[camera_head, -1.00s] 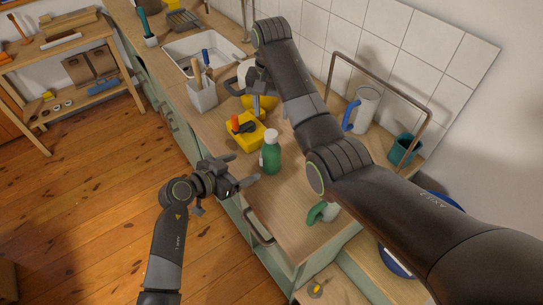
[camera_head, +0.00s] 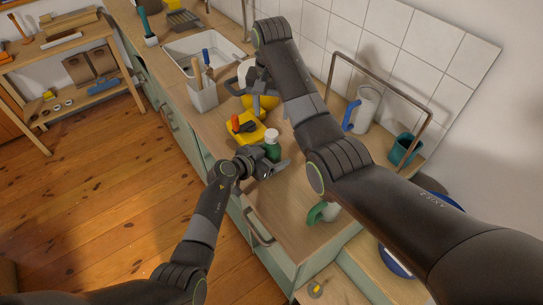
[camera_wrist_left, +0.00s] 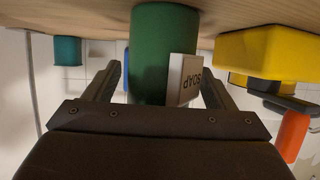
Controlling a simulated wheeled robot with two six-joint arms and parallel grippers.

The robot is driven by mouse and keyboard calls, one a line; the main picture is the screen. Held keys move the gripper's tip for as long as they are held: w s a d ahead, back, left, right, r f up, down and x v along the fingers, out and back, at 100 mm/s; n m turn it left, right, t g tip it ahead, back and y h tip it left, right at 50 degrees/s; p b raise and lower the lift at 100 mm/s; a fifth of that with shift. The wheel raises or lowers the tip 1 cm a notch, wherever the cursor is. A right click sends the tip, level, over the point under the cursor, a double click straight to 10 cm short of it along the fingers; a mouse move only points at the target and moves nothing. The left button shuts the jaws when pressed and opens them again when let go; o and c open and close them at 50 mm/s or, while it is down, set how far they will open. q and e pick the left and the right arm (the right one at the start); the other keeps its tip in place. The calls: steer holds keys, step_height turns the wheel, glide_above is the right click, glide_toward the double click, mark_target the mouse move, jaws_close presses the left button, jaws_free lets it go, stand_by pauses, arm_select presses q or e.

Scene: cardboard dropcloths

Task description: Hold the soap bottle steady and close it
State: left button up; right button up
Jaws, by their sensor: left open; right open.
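The green soap bottle (camera_head: 272,151) with a white top stands upright on the worktop. In the left wrist view the bottle (camera_wrist_left: 150,50) shows upside down with its SOAP label, between the fingers of my left gripper (camera_wrist_left: 164,82). That gripper (camera_head: 267,166) is open, low around the bottle, with one finger on each side; I cannot tell whether either touches it. My right gripper (camera_head: 248,88) is open near the yellow bowl, beyond the bottle and partly hidden by its own arm. I cannot tell whether the white top is fully closed.
A yellow block (camera_head: 243,129) with an orange-handled tool is close behind the bottle. A green mug (camera_head: 324,212) is in front; a white jug (camera_head: 365,108) and teal cup (camera_head: 404,148) stand by the wall.

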mark_target(271, 133)
arm_select(q)
steer(key=shift+w+d, duration=0.1)
steer(key=shift+d, duration=0.05)
jaws_close()
arm_select(e)
steer(key=n, duration=0.6)
steer(key=shift+n, duration=0.3)
steer(key=n, duration=0.7)
step_height(271, 133, down, 8)
steer(key=shift+f, duration=0.1)
stand_by(0.7)
